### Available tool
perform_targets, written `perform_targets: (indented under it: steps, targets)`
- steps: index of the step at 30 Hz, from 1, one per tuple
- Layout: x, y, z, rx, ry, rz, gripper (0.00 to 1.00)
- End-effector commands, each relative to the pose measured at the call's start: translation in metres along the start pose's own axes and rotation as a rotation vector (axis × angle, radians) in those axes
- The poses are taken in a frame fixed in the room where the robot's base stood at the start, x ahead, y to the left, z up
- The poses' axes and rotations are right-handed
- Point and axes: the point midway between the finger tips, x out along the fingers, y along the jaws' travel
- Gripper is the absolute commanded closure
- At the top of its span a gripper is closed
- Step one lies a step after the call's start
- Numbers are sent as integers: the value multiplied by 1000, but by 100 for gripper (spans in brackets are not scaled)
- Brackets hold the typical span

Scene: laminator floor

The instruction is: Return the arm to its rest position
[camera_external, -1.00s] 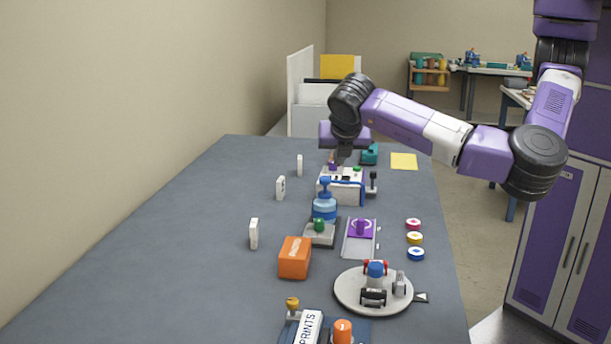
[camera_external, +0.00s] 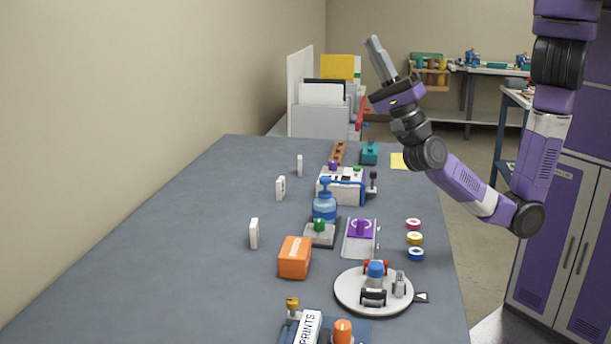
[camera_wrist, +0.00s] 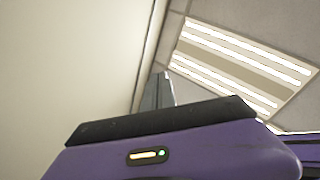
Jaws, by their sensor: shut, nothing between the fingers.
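My gripper (camera_external: 376,42) is raised high above the far right part of the table, with its grey fingers pointing up and to the left. The fingers are shut with nothing between them. My purple arm bends down from the gripper to a low elbow beside the table's right edge, then up to the column. In the wrist view the shut fingers (camera_wrist: 157,90) point up toward the ceiling light, above the purple gripper body.
The grey table (camera_external: 170,250) holds a laminator (camera_external: 340,188), a blue bottle (camera_external: 324,207), an orange box (camera_external: 294,258) and a round white tray (camera_external: 350,300). A purple cabinet (camera_external: 565,250) stands at the right. The air around my gripper looks clear.

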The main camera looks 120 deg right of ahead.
Motion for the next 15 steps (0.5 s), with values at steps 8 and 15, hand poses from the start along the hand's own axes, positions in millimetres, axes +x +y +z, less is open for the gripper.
perform_targets:
  steps: [8, 15]
  targets:
    - [-104, -29, 48, -281, -437, -132, 100]
    - [-211, -40, 54, -458, -774, -218, 100]
